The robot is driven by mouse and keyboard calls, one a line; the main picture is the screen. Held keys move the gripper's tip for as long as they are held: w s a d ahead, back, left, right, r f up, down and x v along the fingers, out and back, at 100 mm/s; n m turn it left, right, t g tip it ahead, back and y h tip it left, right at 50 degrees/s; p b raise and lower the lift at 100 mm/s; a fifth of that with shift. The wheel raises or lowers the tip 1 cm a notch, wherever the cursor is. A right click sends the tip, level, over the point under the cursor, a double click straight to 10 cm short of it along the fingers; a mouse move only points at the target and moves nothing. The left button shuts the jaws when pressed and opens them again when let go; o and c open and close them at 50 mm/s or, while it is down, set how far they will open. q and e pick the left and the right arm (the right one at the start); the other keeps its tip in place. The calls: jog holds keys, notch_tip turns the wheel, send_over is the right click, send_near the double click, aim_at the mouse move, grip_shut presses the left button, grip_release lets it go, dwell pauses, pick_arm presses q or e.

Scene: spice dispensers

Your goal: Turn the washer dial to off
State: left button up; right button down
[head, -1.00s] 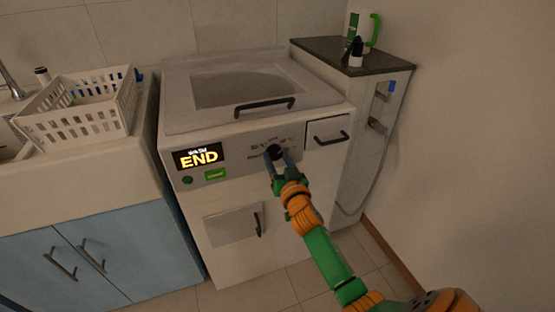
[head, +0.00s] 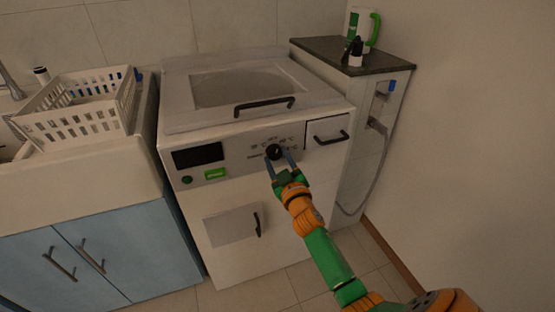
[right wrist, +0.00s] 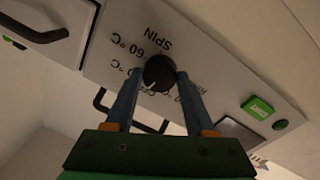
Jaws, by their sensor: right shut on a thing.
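The white washer (head: 240,190) stands in the middle of the head view. Its black round dial (head: 274,152) is on the front panel, with printed temperature marks around it. The display (head: 198,155) to the left is dark. My right gripper (head: 279,160) reaches the dial from the front. In the right wrist view the dial (right wrist: 159,72) sits between the two fingertips, and the gripper (right wrist: 159,82) is shut on it. "SPIN" and "60" print shows beside the dial there. The dial's exact pointer direction is hard to read. My left gripper is not in view.
A green button (head: 215,174) and a small round dark green knob (head: 187,180) are left of the dial. A drawer (head: 327,131) with a black handle is to its right. A white basket (head: 75,115) stands on the counter.

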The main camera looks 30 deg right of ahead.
jog(key=shift+f+n, duration=0.1)
jog(key=shift+n, duration=0.9)
jog(key=shift+c, duration=1.2)
grip_release()
jog(key=v, duration=0.7)
